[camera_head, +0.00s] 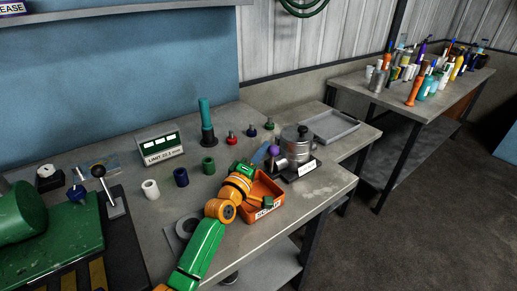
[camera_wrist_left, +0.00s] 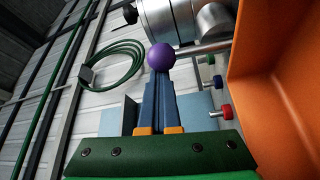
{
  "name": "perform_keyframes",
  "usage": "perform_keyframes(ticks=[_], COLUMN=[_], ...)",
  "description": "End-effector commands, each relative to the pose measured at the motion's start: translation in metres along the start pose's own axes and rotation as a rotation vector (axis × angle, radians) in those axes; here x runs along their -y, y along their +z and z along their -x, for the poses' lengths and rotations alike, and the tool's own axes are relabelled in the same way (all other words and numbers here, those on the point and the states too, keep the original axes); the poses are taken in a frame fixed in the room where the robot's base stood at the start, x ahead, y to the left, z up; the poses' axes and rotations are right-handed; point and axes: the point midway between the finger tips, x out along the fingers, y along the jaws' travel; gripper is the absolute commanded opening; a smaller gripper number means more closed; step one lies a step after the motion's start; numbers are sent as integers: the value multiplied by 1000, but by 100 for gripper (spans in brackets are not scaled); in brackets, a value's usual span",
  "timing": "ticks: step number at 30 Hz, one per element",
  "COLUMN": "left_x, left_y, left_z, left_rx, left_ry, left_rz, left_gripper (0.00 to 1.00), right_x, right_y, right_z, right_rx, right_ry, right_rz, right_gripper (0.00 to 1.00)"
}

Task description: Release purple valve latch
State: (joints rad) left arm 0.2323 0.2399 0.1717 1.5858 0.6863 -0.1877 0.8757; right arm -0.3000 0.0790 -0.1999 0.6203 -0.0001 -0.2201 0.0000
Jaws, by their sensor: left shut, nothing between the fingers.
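The purple valve latch is a round purple knob (camera_wrist_left: 161,57) on a thin metal rod in the left wrist view. The rod runs right, beneath a shiny metal cylinder (camera_wrist_left: 200,22). In the head view the small purple knob (camera_head: 274,150) is at the left side of the lidded metal pot (camera_head: 297,148) on a black labelled base. My left gripper (camera_head: 266,149) has its blue fingers together, at the knob. In the left wrist view its fingertips (camera_wrist_left: 160,76) end right at the knob, with nothing between them; contact cannot be told. My right gripper is not in view.
An orange bin (camera_head: 278,207) stands beneath my left wrist; its wall (camera_wrist_left: 273,80) rises close on the right in the wrist view. A grey tray (camera_head: 338,127) lies behind the pot. Coloured rings, a teal post (camera_head: 205,115) and small knobs stand left on the bench.

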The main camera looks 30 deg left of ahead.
Motion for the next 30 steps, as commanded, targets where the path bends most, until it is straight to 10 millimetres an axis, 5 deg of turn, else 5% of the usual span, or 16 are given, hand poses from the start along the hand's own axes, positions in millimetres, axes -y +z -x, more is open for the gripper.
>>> perform_keyframes(ticks=[30], left_x=[0], left_y=[20], left_z=[10], left_rx=[3], left_ry=[59], left_rz=[-115], left_gripper=[0], right_x=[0], right_y=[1], right_z=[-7], right_rx=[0], right_ry=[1], right_rz=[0], right_gripper=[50])
